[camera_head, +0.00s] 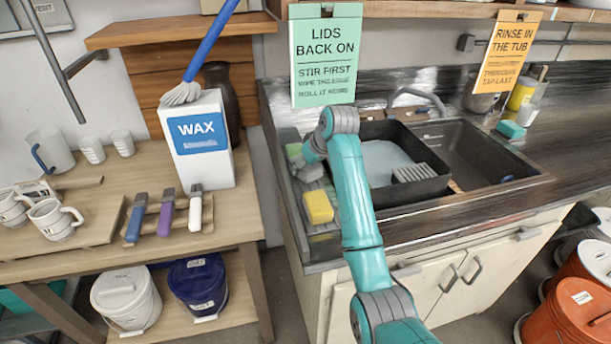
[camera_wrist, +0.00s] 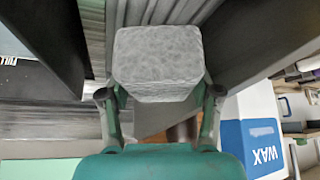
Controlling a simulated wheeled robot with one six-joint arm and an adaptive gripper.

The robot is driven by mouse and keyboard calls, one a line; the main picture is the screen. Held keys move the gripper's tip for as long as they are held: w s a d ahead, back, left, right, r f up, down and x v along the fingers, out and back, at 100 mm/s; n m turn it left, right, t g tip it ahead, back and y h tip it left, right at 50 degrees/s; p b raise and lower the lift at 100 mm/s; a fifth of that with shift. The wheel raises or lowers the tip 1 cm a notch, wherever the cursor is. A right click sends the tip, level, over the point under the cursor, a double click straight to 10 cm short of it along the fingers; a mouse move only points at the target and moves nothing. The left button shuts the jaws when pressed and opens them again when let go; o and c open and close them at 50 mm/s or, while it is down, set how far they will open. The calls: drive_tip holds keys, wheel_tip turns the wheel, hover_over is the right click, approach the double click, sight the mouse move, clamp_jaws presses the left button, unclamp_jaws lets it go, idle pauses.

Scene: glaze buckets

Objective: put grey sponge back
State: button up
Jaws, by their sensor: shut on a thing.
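The grey sponge (camera_wrist: 158,62) is a pale, mottled block between the two fingers of my gripper (camera_wrist: 160,100) in the wrist view. My gripper (camera_head: 305,160) is shut on it, at the left side of the sink in the head view. There the grey sponge (camera_head: 312,172) shows only partly below the gripper. A yellow sponge (camera_head: 318,206) lies on the counter strip nearer the front, and a green one (camera_head: 293,150) shows partly behind my gripper. I cannot tell whether the grey sponge touches the counter.
A black tub (camera_head: 414,190) with pale water sits in the sink, right of my arm. A white WAX box (camera_head: 199,140) with a blue-handled brush on top stands on the wooden table at left. A tap (camera_head: 420,98) rises behind the sink. A teal sponge (camera_head: 511,129) lies at far right.

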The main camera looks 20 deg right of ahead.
drive_tip(key=shift+f, duration=1.85)
drive_tip(key=shift+f, duration=0.15)
drive_tip(key=o, duration=1.1)
drive_tip(key=v, duration=1.2)
